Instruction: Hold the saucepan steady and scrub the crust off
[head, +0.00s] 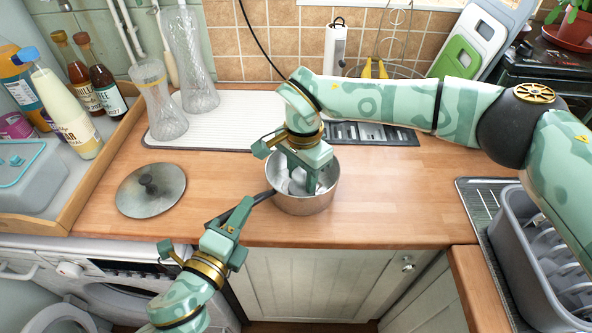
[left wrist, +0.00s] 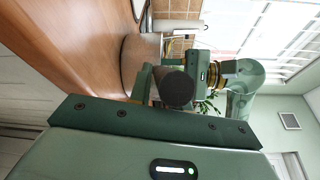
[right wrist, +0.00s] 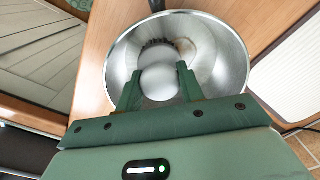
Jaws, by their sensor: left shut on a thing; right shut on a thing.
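The steel saucepan (head: 318,203) stands on the wooden worktop near its front edge, its dark handle (head: 264,196) pointing left and forward. My left gripper (head: 240,208) is shut on the handle; the handle's round end (left wrist: 177,88) shows between the fingers in the left wrist view. My right gripper (head: 304,180) reaches down inside the pan, shut on a rounded white scrubber (right wrist: 158,82). The scrubber hides part of the pan's bottom.
A round grey lid (head: 150,190) lies left of the pan. A wooden-edged tray (head: 118,128) with bottles is at the left, a grey dish rack (head: 530,230) at the right. Worktop right of the pan is clear.

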